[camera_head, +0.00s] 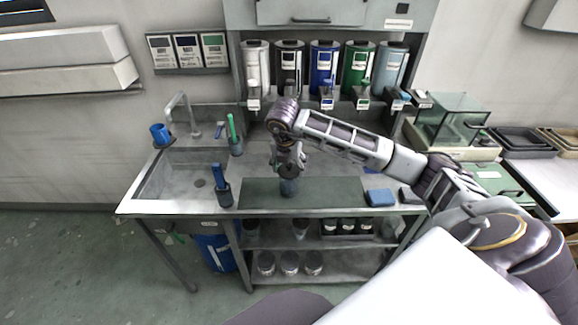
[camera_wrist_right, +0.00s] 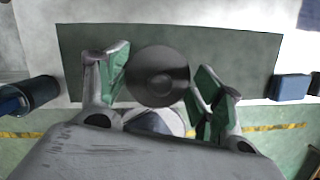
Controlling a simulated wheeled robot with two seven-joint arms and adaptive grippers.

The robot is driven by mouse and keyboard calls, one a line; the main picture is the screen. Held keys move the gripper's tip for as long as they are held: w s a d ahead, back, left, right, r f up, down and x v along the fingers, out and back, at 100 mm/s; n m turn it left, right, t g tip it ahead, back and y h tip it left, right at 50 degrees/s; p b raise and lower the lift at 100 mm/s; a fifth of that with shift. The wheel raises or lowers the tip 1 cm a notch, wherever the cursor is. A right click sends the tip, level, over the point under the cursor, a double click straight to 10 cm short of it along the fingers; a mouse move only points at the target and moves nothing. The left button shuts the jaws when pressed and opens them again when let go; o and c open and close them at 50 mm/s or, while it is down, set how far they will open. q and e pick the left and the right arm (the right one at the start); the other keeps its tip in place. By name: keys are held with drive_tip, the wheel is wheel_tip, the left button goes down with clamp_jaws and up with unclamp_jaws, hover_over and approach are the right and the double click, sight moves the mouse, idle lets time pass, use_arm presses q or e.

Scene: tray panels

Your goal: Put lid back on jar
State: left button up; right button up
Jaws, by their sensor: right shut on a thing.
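My right gripper (camera_head: 288,164) is low over the dark green mat, pointing down. Whether lid and jar touch is hidden. My left gripper is not in view.
The mat (camera_head: 335,191) is otherwise bare. A dark cup with a blue-handled tool (camera_head: 223,195) stands left of it. A blue block (camera_head: 380,197) lies at its right. Coloured dispensers (camera_head: 323,68) line the back, and a sink (camera_head: 180,185) is left.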

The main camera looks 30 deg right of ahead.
idle(0.3)
drive_tip(key=o, duration=0.9)
drive_tip(key=shift+o, duration=0.3)
drive_tip(key=shift+o, duration=0.8)
drive_tip(key=shift+r, duration=0.15)
drive_tip(key=shift+r+p, duration=1.65)
drive_tip(key=shift+r, duration=1.7)
